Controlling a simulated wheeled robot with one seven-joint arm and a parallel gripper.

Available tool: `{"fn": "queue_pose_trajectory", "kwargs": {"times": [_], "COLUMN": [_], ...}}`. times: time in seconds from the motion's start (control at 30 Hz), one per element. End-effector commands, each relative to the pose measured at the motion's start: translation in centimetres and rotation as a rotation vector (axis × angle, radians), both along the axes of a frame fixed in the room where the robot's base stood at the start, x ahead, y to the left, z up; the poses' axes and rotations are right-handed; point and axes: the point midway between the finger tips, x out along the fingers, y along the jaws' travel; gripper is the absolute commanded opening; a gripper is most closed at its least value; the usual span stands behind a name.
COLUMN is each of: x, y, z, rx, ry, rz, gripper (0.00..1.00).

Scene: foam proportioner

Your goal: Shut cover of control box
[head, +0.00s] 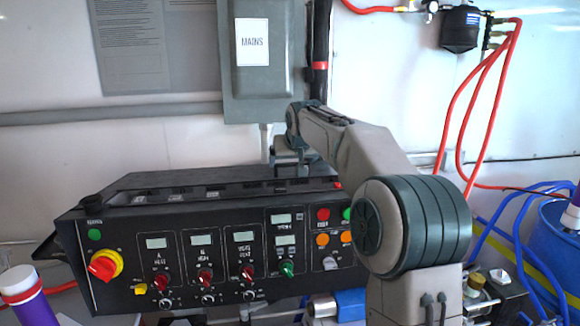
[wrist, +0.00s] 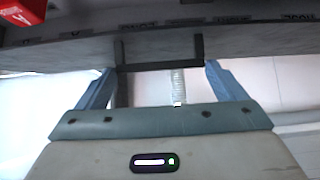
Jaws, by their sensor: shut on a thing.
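The control box (head: 215,245) is a black console with displays, knobs and buttons on its front. Its long dark top piece (head: 140,183), which I take to be the cover, sits at a slant above the front, with a dark gap and a row of small labels between them. My gripper (head: 288,165) is at the back edge of this piece, partly hidden by my own arm. In the wrist view its two blue fingers stand apart on either side of a dark bracket-like handle (wrist: 160,67) fixed to a grey plate (wrist: 80,52). They are shut on the handle.
A grey box marked MAINS (head: 262,60) hangs on the wall just above my gripper. Red hoses (head: 482,110) and blue hoses (head: 505,235) run at the right, near a blue drum (head: 555,250). A purple bottle (head: 27,300) stands at the front left.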

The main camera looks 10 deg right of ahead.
Motion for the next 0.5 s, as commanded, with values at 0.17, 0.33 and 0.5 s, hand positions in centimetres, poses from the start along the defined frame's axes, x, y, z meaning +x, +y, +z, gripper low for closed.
{"fn": "queue_pose_trajectory", "kwargs": {"times": [0.17,0.33,0.5], "x": [-4.1,-7.4,-9.8], "y": [0.0,0.0,0.0], "z": [0.2,0.9,1.5], "rx": [-0.001,-0.001,-0.001], "ry": [-0.004,-0.003,-0.002], "rz": [-0.001,-0.001,-0.001], "gripper": [0.50,0.50,0.50]}}
